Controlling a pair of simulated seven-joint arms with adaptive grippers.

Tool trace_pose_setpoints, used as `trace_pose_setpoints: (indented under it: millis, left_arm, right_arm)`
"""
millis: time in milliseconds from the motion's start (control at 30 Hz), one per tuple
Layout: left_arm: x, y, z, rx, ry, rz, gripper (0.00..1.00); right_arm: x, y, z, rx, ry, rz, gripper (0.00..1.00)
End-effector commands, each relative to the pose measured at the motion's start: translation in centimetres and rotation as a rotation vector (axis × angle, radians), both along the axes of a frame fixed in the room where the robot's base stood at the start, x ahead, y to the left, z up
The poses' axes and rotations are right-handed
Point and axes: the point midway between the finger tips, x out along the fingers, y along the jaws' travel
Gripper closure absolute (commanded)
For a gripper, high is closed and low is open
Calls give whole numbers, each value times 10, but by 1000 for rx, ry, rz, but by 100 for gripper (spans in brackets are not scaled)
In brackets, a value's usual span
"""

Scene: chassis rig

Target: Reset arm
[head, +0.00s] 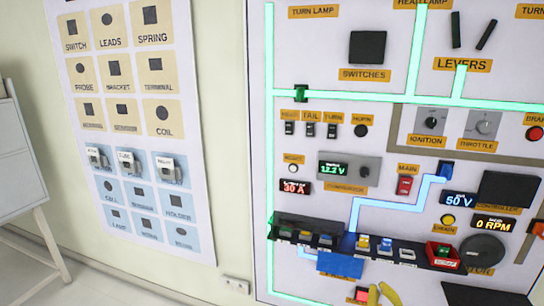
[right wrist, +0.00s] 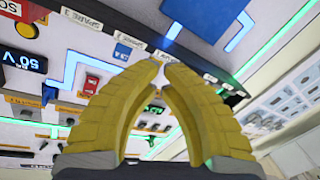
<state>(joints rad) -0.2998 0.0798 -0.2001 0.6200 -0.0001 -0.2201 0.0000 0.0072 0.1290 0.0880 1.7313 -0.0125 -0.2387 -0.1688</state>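My right gripper (head: 379,290) is at the bottom edge of the head view, low in front of the board. Only the ends of its yellow fingers show there. In the right wrist view, the two curved yellow fingers (right wrist: 163,64) come together at their tips, with nothing seen held between them. The wrist view looks past them to the board's underside of labels, lit lines and switches. My left gripper is not in view.
The upright board (head: 330,60) carries switches, displays and lit lines. A dark parts rail (head: 330,226) juts out low across it, with a red bin (head: 441,254) at its right. A poster (head: 130,60) hangs at left. A white cabinet (head: 18,150) stands at far left.

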Motion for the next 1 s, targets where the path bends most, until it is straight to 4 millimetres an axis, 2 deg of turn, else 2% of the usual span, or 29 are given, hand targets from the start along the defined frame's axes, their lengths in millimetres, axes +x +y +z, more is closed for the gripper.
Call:
trace_pose_setpoints:
  millis: [33,100,233,400,500,700,1000]
  left_arm:
    - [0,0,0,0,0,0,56]
    - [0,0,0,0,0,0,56]
    - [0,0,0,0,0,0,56]
    - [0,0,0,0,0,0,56]
    - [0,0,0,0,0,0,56]
    - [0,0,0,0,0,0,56]
    - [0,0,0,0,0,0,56]
  right_arm:
    - [-20,8,-14,-28,67,3,100]
    - [-46,17,-30,-66,159,3,100]
    - [-100,31,-54,-138,326,-5,100]
    - [-178,42,-73,-231,533,-22,100]
    - [-220,43,-77,-277,636,-37,100]
    - [-277,42,-75,-341,770,-61,100]
    - [-333,39,-67,-401,895,-87,100]
